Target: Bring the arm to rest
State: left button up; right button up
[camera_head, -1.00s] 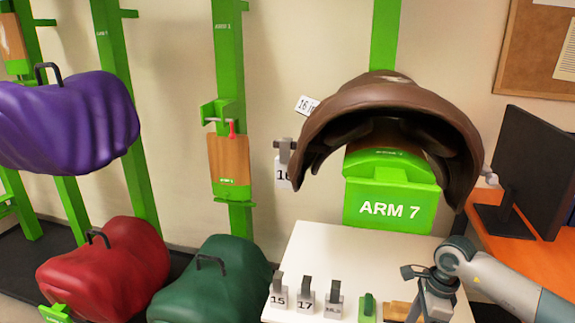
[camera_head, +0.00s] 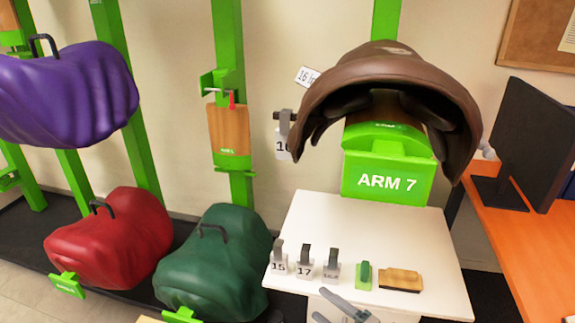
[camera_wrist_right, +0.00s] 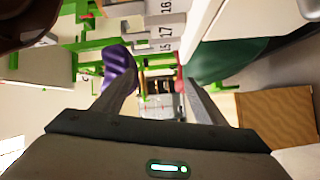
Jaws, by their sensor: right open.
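My right gripper (camera_head: 338,306) shows at the bottom edge of the head view, in front of the white table (camera_head: 335,225). Its two grey fingers also show in the right wrist view (camera_wrist_right: 158,85), apart with nothing held between them. Most of the right arm is out of the head view. My left gripper is in neither view. A brown saddle (camera_head: 395,75) sits on the green rack marked ARM 7 (camera_head: 388,180), above the back of the table.
On the table stand small tagged blocks marked 15 (camera_head: 279,266) and 17 (camera_head: 304,268), another tagged block (camera_head: 331,270), a green piece (camera_head: 364,275) and a wooden block (camera_head: 400,279). A monitor (camera_head: 525,145) is right. Red (camera_head: 110,240) and green (camera_head: 215,265) covered saddles are left.

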jog(key=s+d+f+m+g+h, duration=0.1)
jog(key=s+d+f+m+h, duration=0.3)
jog(key=f, duration=0.3)
jog(key=s+d+f+m+h, duration=0.2)
jog(key=s+f+m, duration=0.35)
jog(key=f, duration=0.25)
jog(key=s+d+f+m+g+h, duration=0.1)
jog(key=s+d+f+m+h, duration=0.2)
jog(key=f+m, duration=0.35)
pick_arm(q)
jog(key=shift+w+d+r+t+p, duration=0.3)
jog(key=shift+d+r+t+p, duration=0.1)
jog(key=shift+p, duration=0.2)
pick_arm(e)
jog(key=s+f+m+g+h, duration=0.1)
jog(key=s+f+m+g, duration=0.1)
jog(key=s+f, duration=0.4)
jog(key=s+f+m+g+h, duration=0.1)
jog(key=s+f+m+g, duration=0.2)
jog(key=s+f, duration=0.4)
jog(key=shift+s+a+m, duration=0.2)
jog(key=shift+s+m, duration=0.2)
jog(key=shift+s, duration=3.75)
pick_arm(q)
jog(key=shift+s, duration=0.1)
pick_arm(e)
jog(key=shift+f, duration=0.1)
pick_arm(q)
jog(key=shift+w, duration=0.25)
